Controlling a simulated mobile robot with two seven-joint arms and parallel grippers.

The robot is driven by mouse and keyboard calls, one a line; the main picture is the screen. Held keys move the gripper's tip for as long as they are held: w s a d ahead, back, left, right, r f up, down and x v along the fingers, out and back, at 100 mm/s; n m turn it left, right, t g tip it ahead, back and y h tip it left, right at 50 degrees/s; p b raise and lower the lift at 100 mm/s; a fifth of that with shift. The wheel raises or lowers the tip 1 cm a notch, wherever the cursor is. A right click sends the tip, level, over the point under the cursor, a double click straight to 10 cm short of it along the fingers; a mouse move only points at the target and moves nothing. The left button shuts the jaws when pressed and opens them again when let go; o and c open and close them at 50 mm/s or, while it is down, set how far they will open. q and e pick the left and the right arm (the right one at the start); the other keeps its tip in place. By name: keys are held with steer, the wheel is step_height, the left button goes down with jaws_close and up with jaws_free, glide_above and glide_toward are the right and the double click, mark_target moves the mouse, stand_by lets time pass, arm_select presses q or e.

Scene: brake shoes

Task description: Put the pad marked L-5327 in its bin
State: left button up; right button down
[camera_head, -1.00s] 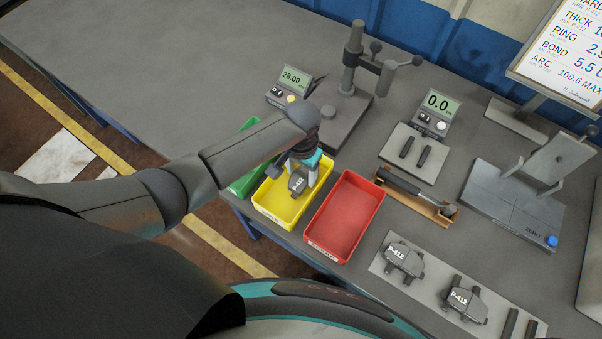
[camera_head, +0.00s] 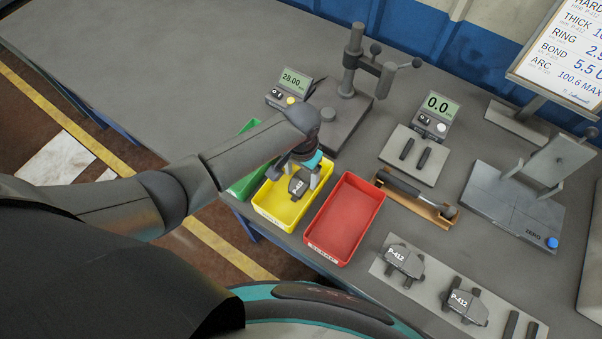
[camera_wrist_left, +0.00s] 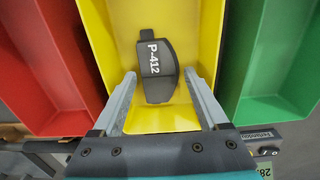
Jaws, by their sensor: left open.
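A dark grey pad (camera_head: 299,186) marked P-412 lies in the yellow bin (camera_head: 262,211). In the left wrist view the same pad (camera_wrist_left: 156,70) rests on the floor of the yellow bin (camera_wrist_left: 190,15), its label readable. My left gripper (camera_head: 295,176) is over this bin. In the wrist view its two fingers (camera_wrist_left: 158,92) stand apart on either side of the pad's near end, with clear gaps. No L-5327 mark is readable on any pad in view. My right gripper is not in view.
The red bin (camera_head: 376,189) and green bin (camera_head: 248,185) flank the yellow one. Two more P-412 pads, one (camera_head: 404,259) and another (camera_head: 465,305), lie on a grey plate.

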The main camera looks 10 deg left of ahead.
mark_target(301, 180)
arm_select(q)
step_height(301, 180, up, 11)
steer(key=p, duration=0.2)
steer(key=shift+r+p, duration=0.2)
steer(key=shift+p, duration=0.15)
